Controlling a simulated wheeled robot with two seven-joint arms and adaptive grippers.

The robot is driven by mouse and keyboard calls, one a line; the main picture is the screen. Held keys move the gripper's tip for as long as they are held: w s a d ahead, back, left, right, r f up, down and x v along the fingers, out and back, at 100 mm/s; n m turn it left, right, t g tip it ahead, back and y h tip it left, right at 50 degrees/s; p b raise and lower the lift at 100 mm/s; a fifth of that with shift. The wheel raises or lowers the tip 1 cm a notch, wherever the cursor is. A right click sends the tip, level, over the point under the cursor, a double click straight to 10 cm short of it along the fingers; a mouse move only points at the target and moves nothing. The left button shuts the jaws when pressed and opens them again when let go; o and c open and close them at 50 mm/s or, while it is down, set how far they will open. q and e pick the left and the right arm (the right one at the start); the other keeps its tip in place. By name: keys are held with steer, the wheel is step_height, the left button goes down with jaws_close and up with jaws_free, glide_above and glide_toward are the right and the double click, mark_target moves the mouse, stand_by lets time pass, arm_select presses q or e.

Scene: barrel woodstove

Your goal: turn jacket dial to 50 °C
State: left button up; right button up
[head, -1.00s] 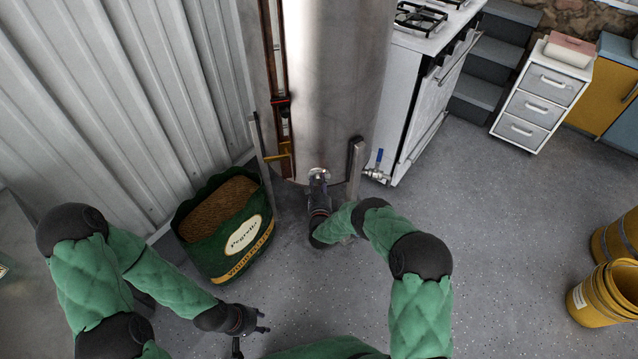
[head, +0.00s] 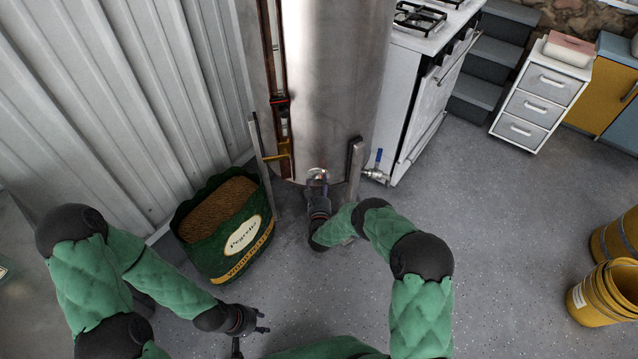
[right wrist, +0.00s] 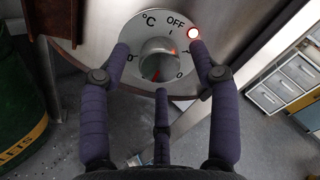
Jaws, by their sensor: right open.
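The jacket dial (right wrist: 153,28) is a round pale plate low on the front of the steel tank (head: 334,95). Its plate reads "°C" and "OFF" at the top; the lower numbers are partly covered, so I cannot read them fully. The metal knob (right wrist: 159,58) at its centre has red marks, and a red lamp (right wrist: 194,33) glows at the plate's upper right. My right gripper (right wrist: 158,66) is open, its fingers spread around the knob without visibly closing on it; it also shows in the head view (head: 318,184). My left gripper (head: 251,328) hangs away from the tank, its fingers apart.
A green sack of pellets (head: 228,228) stands left of the dial. A valve with a blue handle (head: 377,168) sticks out to the right, by the white stove (head: 428,100). Metal legs (head: 354,168) flank the dial. Yellow buckets (head: 605,293) stand far right; floor between is clear.

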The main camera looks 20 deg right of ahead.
steer(key=v, duration=1)
steer(key=shift+s, duration=0.4)
steer(key=s+a+f+n+g+y+p, duration=0.2)
steer(key=s+a+n+g+y, duration=0.1)
steer(key=s+n+g, duration=0.4)
steer(key=s+a+f+n+g+y+p, duration=0.1)
steer(key=s+a+n+g+y+p, duration=0.2)
steer(key=n, duration=0.5)
steer(key=s+a+r+n+g+y+p, duration=0.1)
steer(key=s+r+n+g, duration=0.2)
steer(key=s, duration=0.7)
steer(key=s+a+r+n+g+y+p, duration=0.1)
steer(key=s+r+n+g, duration=0.2)
steer(key=s+n, duration=0.4)
steer(key=s+g, duration=0.1)
steer(key=s, duration=0.3)
steer(key=shift+r, duration=0.25)
